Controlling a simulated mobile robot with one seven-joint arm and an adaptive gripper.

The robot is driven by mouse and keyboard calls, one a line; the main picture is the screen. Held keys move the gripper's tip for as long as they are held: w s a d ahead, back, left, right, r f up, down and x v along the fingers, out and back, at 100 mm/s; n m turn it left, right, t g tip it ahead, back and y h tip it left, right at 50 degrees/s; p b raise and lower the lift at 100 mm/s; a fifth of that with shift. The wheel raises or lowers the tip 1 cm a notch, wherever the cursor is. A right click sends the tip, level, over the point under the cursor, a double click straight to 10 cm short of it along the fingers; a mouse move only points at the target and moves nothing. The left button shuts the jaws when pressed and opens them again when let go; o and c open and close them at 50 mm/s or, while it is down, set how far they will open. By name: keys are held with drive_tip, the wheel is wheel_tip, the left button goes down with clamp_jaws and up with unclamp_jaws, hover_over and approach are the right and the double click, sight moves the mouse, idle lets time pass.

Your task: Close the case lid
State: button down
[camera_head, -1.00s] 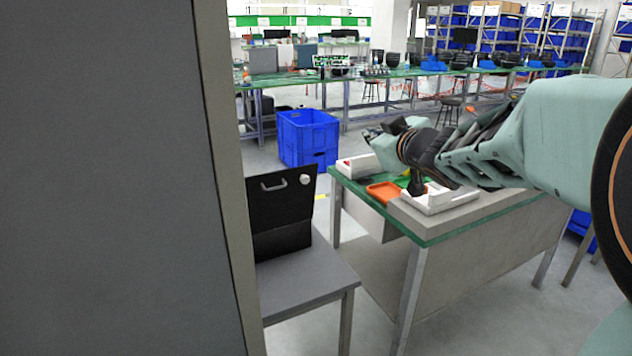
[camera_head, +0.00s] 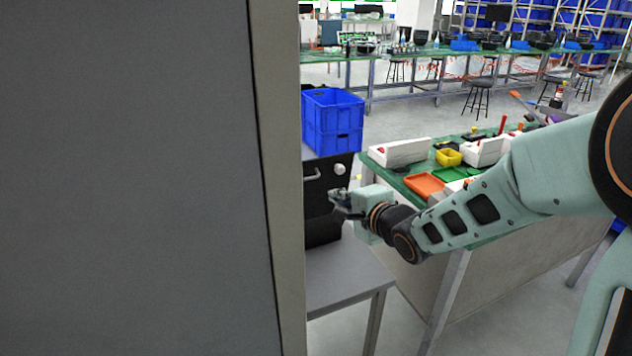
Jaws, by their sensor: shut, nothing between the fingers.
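The black case (camera_head: 321,230) stands on a small grey table (camera_head: 345,277). Its lid (camera_head: 314,187) is raised upright, with a handle and a round white knob on the face toward me. The case's left part is hidden behind a tall grey panel. My gripper (camera_head: 337,200) is shut and empty, just right of the lid in the picture, overlapping the case's right edge. Whether it touches the lid cannot be told.
The tall grey panel (camera_head: 150,180) fills the left side. A green-topped workbench (camera_head: 398,183) with an orange tray (camera_head: 424,185), a yellow bin (camera_head: 448,157) and white boxes stands to the right.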

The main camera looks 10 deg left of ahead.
drive_tip(key=r+b+x, duration=0.1)
drive_tip(key=b+x, duration=0.1)
drive_tip(key=x, duration=1.1)
drive_tip(key=shift+w+a+b, duration=0.15)
drive_tip(key=shift+b, duration=0.25)
